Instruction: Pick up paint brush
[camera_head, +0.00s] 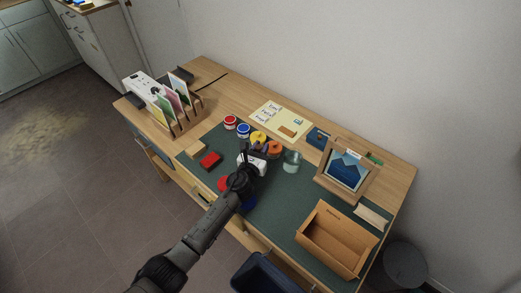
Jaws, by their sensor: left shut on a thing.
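My left gripper (256,155) is low over the green mat (222,182), close to the paint jars at the mat's middle. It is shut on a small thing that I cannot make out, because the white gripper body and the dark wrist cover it. I cannot clearly pick out the paint brush in this view. A yellow-lidded jar (258,137) and an orange round item (275,147) stand just beyond the gripper. A clear glass (292,160) stands to its right. My right gripper is not in view.
A red block (210,160) lies left of the gripper. Red (230,121) and blue (243,130) jars stand behind. An open cardboard-coloured box (325,245) and a framed picture (346,171) take up the right side. A wooden card rack (186,122) is at the left.

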